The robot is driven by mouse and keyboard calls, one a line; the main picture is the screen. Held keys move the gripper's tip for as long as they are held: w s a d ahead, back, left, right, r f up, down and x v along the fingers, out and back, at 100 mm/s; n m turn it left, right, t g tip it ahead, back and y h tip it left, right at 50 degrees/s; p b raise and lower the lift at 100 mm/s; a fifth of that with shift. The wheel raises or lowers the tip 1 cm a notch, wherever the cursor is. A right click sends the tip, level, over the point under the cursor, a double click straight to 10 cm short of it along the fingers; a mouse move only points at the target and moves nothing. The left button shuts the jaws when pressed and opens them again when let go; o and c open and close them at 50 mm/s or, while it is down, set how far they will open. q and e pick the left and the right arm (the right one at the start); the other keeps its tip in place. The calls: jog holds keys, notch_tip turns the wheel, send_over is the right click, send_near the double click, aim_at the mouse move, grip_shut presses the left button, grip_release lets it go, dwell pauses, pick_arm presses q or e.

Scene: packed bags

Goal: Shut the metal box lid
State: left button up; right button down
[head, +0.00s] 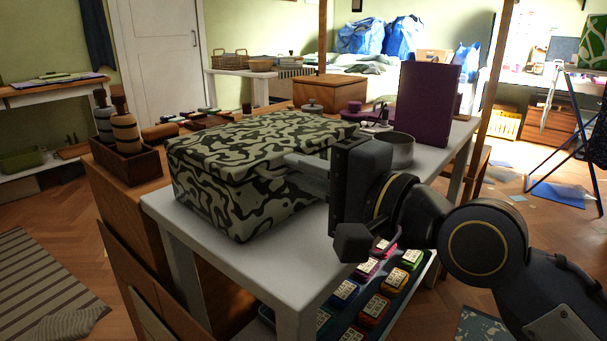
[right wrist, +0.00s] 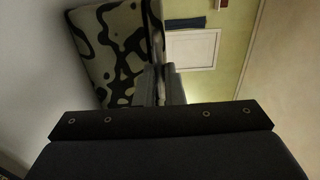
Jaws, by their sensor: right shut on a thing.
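The metal box (head: 235,205) has a black and pale camouflage pattern and sits on the grey-white table. Its lid (head: 260,140) lies over the body, down or nearly so; a seam runs round below it. My right gripper (head: 296,167) reaches in from the right at the box's near right side, at lid height. In the right wrist view the fingers (right wrist: 161,74) are close together at the edge of the patterned box (right wrist: 112,50). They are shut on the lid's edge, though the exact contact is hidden. My left gripper is not in view.
On the table (head: 170,212), a purple upright block (head: 427,104) and a grey round pot (head: 396,150) stand behind my right gripper. A wooden tray (head: 125,160) with bottles is at the left. A lower shelf holds several coloured small boxes (head: 375,308). Wooden posts rise behind.

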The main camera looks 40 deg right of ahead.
jog(key=c, duration=1.5)
grip_release()
jog(key=shift+r, duration=0.1)
jog(key=shift+o, duration=0.2)
jog(key=s, duration=0.7)
jog(key=shift+d, duration=0.3)
